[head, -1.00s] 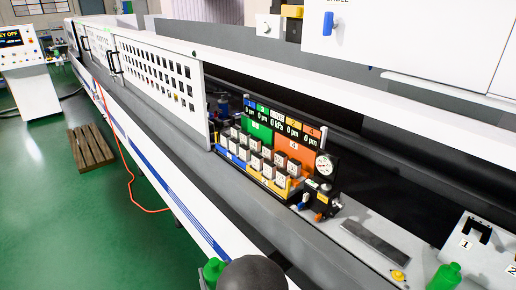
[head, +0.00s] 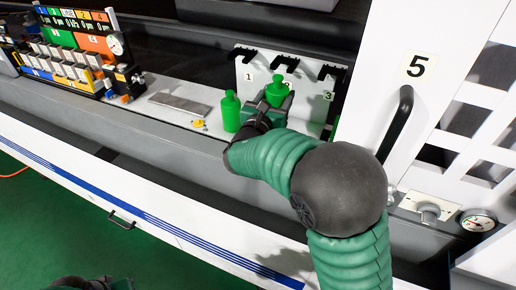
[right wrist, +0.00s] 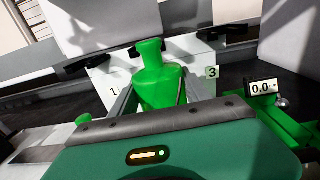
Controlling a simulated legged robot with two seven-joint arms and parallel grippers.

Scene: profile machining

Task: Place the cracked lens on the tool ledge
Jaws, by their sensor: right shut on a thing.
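My right gripper (head: 277,101) is shut on a green bottle-shaped piece (head: 279,89), upright in front of the white numbered rack (head: 244,92). In the right wrist view the piece (right wrist: 158,75) stands between the two grey fingers, between labels 1 and 3. I cannot tell whether it touches the surface below. A second green bottle (head: 230,113) stands apart to the left. I cannot make out a cracked lens, nor tell which surface is the tool ledge. My left gripper does not show clearly; only a dark green part of my body is at the bottom left.
A flat grey plate (head: 181,104) and a small yellow knob (head: 199,124) are on the pale bed. The block with colored panels and a gauge (head: 75,45) is at left. A white door marked 5 with a black handle (head: 397,122) stands close on the right.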

